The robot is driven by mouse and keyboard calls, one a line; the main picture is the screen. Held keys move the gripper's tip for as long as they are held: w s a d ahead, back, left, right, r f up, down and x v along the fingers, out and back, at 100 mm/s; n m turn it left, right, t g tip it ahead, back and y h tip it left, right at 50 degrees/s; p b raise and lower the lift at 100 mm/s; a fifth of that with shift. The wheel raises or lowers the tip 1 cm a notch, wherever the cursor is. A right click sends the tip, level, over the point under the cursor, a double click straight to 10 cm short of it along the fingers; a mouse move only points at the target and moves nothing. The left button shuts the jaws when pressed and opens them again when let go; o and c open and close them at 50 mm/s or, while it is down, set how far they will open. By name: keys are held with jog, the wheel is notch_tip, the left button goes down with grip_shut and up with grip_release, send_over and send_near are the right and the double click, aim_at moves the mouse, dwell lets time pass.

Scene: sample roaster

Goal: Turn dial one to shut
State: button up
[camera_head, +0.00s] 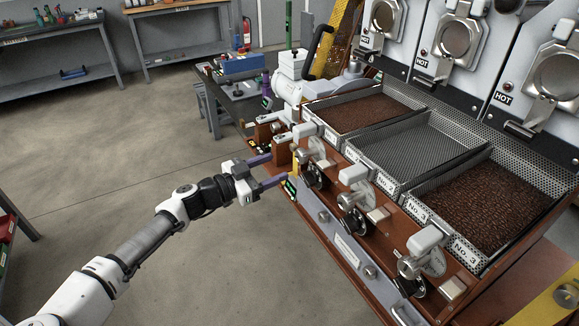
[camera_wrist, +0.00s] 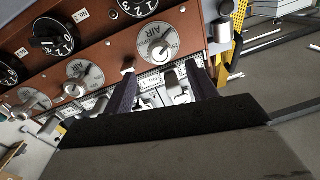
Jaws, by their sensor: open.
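The front panel carries a row of black dials in the head view. The one nearest the No. 1 tray, likely dial one (camera_head: 313,177), is at the far end, with its pointer too small to read. My gripper (camera_head: 268,171) is just left of it, open and empty, its purple fingers spread toward the panel. In the wrist view, the spread fingers (camera_wrist: 166,90) are below a silver AIR dial (camera_wrist: 155,43), apart from it. Black numbered dials (camera_wrist: 52,40) show at the upper left. I cannot tell which wrist-view dial is dial one.
Trays of beans (camera_head: 360,112) and an empty perforated tray (camera_head: 415,150) sit behind the panel. White-handled levers (camera_head: 353,176) stick out along it. A cluttered bench (camera_head: 235,100) stands beyond my gripper. The floor (camera_head: 130,150) to the left is clear.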

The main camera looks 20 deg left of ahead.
jog(key=shift+b+v, duration=0.4)
jog(key=shift+v, duration=1.7)
